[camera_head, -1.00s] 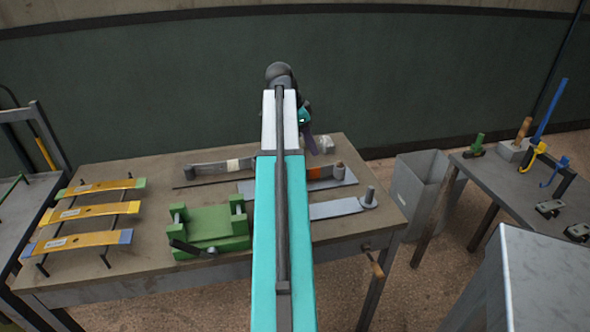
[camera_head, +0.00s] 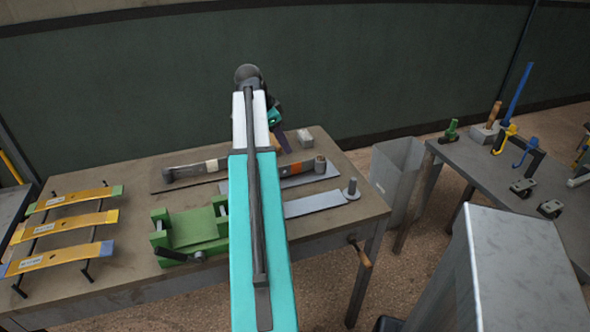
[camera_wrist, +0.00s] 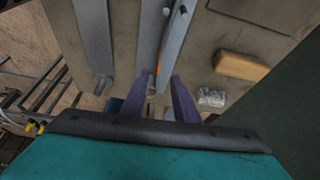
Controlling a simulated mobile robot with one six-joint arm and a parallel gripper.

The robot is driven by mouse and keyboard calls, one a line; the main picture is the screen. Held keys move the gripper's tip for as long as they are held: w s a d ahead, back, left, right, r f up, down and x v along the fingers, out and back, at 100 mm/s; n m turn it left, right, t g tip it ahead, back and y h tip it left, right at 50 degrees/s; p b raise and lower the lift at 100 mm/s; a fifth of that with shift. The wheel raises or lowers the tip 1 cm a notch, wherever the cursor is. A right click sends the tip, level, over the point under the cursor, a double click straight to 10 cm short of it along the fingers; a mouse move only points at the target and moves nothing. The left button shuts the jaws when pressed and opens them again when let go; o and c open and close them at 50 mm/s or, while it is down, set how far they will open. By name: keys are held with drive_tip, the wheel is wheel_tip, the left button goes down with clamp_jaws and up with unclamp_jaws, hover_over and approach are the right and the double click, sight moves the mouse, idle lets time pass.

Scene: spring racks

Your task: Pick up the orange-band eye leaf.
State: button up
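The orange-band eye leaf (camera_head: 300,180) is a dark narrow strip with a rolled eye (camera_head: 320,163) at its right end. It lies on a grey plate on the bench. The fingers also show behind my arm (camera_head: 283,140).
A white-band leaf (camera_head: 212,166) lies to the left on the bench. A flat grey leaf (camera_head: 315,203) with an upright pin lies nearer. A green fixture (camera_head: 192,232) and yellow leaves (camera_head: 66,218) are further left. A tan block (camera_wrist: 240,66) is right of the fingers.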

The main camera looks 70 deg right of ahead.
sight(296, 163)
drive_tip(key=shift+p+x, duration=0.4)
drive_tip(key=shift+x, duration=2.85)
drive_tip(key=shift+p+x, duration=0.85)
drive_tip(key=shift+x, duration=1.75)
drive_tip(key=shift+a, duration=0.2)
clamp_jaws()
